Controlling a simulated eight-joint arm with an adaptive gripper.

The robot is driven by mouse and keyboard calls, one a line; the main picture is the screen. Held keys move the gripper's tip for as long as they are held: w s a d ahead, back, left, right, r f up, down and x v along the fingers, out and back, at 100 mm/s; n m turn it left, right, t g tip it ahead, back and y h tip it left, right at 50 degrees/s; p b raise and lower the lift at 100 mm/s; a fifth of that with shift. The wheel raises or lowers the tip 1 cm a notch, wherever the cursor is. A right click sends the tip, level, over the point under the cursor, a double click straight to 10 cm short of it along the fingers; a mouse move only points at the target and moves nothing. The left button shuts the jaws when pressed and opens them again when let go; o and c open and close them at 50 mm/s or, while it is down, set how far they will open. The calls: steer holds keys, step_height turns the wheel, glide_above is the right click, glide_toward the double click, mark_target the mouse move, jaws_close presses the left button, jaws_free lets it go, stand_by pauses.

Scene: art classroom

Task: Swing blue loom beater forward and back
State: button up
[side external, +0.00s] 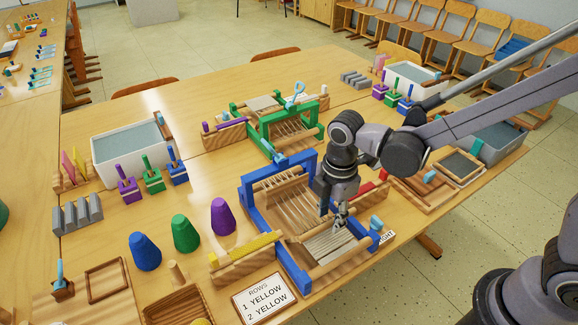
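The blue loom beater (284,171) is a blue upright frame standing across the wooden loom near the middle of the table. Pale warp threads (290,205) run beneath and in front of it, and a woven pale patch (331,244) lies at the loom's near end. My gripper (341,222) points down over the loom, right of the beater's top bar and above the woven patch. The gripper is small in this view, so its finger opening and any contact with the loom are unclear. My arm hides part of the loom's right side.
A green loom (286,127) stands close behind. A yellow shuttle (245,253) on a wooden block and a rows card (265,298) lie in front. Blue (145,251), green (186,234) and purple (223,216) cones stand left. A white tub (132,151) is at back left.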

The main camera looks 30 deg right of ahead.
steer(key=shift+f, duration=0.55)
jaws_close()
